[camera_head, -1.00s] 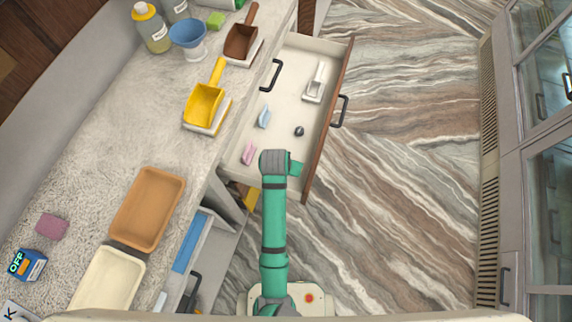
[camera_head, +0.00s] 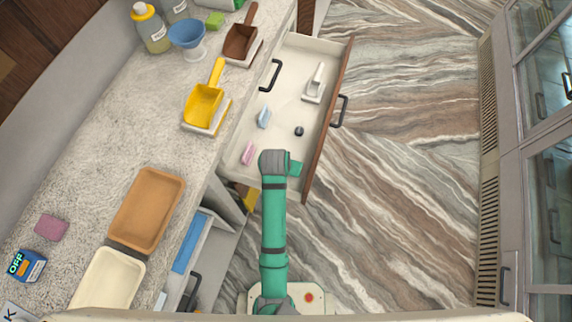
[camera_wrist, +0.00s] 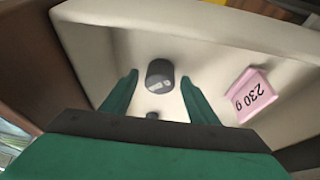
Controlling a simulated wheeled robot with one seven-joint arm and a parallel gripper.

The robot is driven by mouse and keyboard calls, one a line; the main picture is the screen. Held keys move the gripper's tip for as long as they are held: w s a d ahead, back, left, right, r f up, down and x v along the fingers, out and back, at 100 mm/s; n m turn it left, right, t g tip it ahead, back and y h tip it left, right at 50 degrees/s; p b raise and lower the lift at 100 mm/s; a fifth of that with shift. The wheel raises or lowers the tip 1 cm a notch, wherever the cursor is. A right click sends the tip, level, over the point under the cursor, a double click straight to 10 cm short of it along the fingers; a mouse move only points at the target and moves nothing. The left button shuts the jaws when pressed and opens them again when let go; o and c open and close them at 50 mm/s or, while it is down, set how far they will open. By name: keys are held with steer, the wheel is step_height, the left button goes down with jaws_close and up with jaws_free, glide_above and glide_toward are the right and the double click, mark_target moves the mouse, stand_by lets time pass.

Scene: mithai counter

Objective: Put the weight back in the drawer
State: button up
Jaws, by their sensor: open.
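The weight, a small dark cylinder (camera_head: 299,131), rests on the floor of the open drawer (camera_head: 294,100). In the wrist view the dark weight (camera_wrist: 160,75) shows a pale marking and lies ahead of my fingertips, centred between them. My gripper (camera_wrist: 158,88) is open, its two green fingers apart and with nothing between them that I can see held. In the head view my green arm reaches over the near end of the drawer and its fingers are hidden. A small dark object (camera_wrist: 152,116) shows near the base of the fingers; I cannot tell what it is.
The counter at left bears a yellow scoop (camera_head: 204,103) and an orange tray (camera_head: 148,209). The floor at right is clear.

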steer(key=v, duration=1.1)
steer(key=shift+r, duration=0.2)
steer(key=shift+s+a, duration=0.1)
steer(key=shift+s, duration=0.05)
